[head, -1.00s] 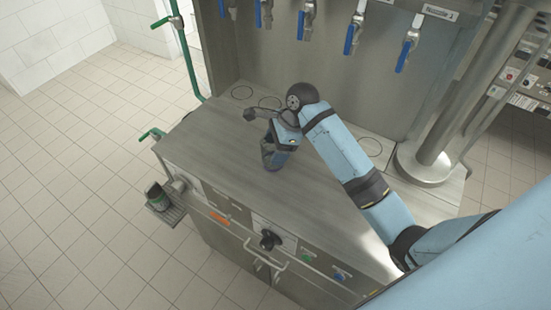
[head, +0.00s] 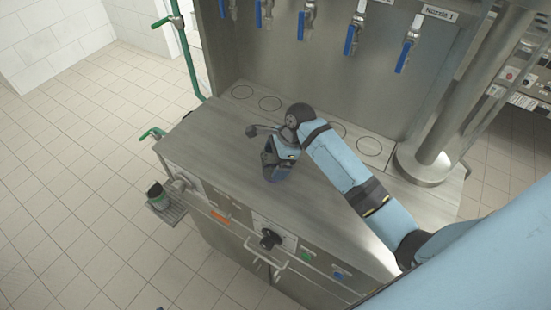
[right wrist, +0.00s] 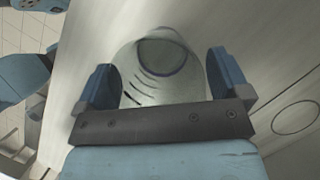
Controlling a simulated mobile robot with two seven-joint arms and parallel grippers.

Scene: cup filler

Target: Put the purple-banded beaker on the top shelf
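My right gripper (head: 276,172) is over the middle of the steel counter. In the right wrist view, a clear beaker (right wrist: 165,90) with dark graduation marks sits between the two blue fingers (right wrist: 164,80), which flank it closely and appear to touch both sides. A dark, faintly purplish ring (right wrist: 167,57) shows on it; I cannot clearly tell whether this is the purple band. In the head view the beaker is hidden by the gripper and arm. My left gripper is not in the head view.
The steel counter (head: 215,145) is clear around the gripper, with marked circles along its back. Blue-handled taps (head: 350,40) hang above the rear edge. A thick steel column (head: 465,105) stands at the right.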

